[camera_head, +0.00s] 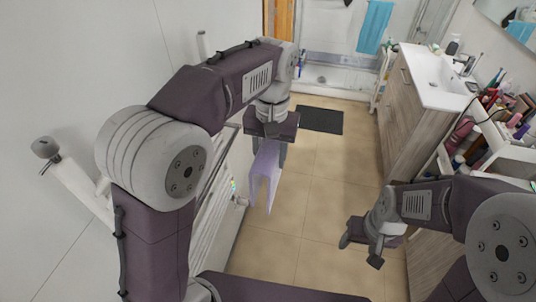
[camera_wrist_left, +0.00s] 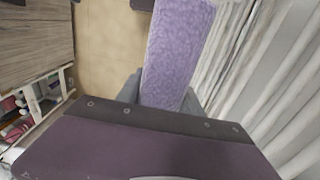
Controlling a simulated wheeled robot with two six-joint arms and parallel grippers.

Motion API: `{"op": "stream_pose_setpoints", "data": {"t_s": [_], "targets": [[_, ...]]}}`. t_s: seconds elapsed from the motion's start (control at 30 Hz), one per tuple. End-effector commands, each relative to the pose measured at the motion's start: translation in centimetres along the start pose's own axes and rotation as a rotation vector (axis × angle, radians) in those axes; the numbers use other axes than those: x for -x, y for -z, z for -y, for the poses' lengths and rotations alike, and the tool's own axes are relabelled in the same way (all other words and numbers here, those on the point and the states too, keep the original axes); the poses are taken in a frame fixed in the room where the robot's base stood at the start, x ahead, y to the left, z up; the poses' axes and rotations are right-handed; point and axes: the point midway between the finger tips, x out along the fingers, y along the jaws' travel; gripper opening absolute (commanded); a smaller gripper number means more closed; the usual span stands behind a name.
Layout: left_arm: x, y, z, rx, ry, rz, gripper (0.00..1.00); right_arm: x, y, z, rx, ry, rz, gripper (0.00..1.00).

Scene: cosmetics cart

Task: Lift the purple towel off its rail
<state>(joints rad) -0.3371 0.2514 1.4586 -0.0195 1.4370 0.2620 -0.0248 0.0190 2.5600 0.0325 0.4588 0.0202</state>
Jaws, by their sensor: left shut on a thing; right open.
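The purple towel (camera_head: 264,176) hangs folded from my left gripper (camera_head: 268,146), with its lower ends loose in the air above the floor. My left gripper is shut on its upper part. In the left wrist view the towel (camera_wrist_left: 176,55) runs out from between the fingers. The white rail (camera_head: 212,215) is on the left wall, partly hidden by my left arm. Its pale bars (camera_wrist_left: 268,60) show right of the towel in the wrist view. The towel appears beside the bars, with a gap in the head view. My right gripper (camera_head: 361,250) is open and empty over the floor.
A wooden washbasin cabinet (camera_head: 400,95) and a cart with several cosmetics (camera_head: 480,140) stand on the right. A dark mat (camera_head: 320,120) lies on the tiles, and a blue towel (camera_head: 375,27) hangs at the back. The middle floor is clear.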

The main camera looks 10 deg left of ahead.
Motion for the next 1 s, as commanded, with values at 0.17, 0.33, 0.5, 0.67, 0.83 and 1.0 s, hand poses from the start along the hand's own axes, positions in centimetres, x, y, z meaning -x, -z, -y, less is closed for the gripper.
{"op": "stream_pose_setpoints", "data": {"t_s": [0.17,0.33,0.5,0.67,0.83,1.0], "targets": [[1.0,0.0,0.1,0.0,0.0,0.0,0.0,1.3,0.1,0.0,0.0,0.0,0.0,0.61],[0.8,-0.1,0.0,-0.001,0.0,0.0,0.0,1.1,0.1,0.0,0.0,0.0,0.0,0.61],[0.6,-1.9,-0.6,-0.003,-0.001,-0.003,0.0,-0.1,0.0,0.0,0.0,0.0,0.0,0.61],[0.6,-4.2,-1.2,-0.003,-0.001,-0.003,0.0,-1.0,-0.1,0.0,0.0,0.0,0.0,0.61],[0.7,-6.7,-1.9,-0.004,-0.001,-0.003,0.0,-1.7,-0.2,0.0,0.0,0.0,0.0,0.61],[0.8,-8.9,-2.5,-0.003,-0.001,-0.002,0.0,-2.2,-0.2,0.0,0.0,0.0,0.0,0.61]]}}
